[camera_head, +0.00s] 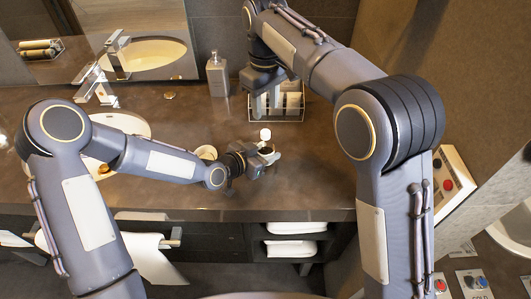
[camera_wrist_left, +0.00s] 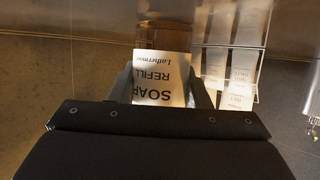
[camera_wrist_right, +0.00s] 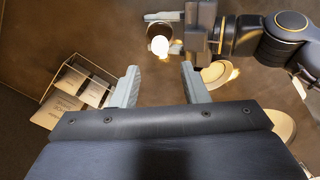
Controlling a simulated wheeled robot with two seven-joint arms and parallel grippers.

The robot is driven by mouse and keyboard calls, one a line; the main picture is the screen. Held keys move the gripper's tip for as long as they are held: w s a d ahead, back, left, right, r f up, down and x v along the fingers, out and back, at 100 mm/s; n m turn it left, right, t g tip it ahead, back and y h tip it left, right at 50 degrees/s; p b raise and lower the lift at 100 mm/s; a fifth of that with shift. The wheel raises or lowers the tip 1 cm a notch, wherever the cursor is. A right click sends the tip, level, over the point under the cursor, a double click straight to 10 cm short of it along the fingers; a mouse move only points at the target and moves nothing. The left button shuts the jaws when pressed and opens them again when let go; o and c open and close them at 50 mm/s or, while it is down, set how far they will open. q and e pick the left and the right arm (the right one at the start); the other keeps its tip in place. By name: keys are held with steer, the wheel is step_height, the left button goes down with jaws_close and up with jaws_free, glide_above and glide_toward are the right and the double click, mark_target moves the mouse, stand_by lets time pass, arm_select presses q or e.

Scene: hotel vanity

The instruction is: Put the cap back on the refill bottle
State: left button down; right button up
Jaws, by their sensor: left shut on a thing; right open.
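My left gripper (camera_head: 268,155) is shut on the refill bottle, low over the counter near its front edge. In the left wrist view the bottle's white label (camera_wrist_left: 160,80) reads SOAP REFILL, between my fingers. A round white piece (camera_head: 265,134) tops the bottle; it also shows in the right wrist view (camera_wrist_right: 160,45). I cannot tell whether it is the cap or the bare neck. My right gripper (camera_wrist_right: 159,82) is open and empty, above and behind the bottle, in front of the rack. A small round gold-brown thing (camera_head: 170,95) lies on the counter; I cannot tell what it is.
A wire rack (camera_head: 290,115) with white packets stands behind my right gripper. A grey pump dispenser (camera_head: 217,75) stands left of it. A round cream dish (camera_head: 206,152) is close to my left wrist. The basin and tap (camera_head: 90,85) are at left. The counter's right part is clear.

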mark_target(266, 132)
steer(key=shift+f, duration=4)
steer(key=shift+c, duration=0.3)
jaws_close()
steer(key=shift+o, duration=1.1)
jaws_free()
steer(key=shift+r, duration=0.1)
step_height(266, 132, up, 12)
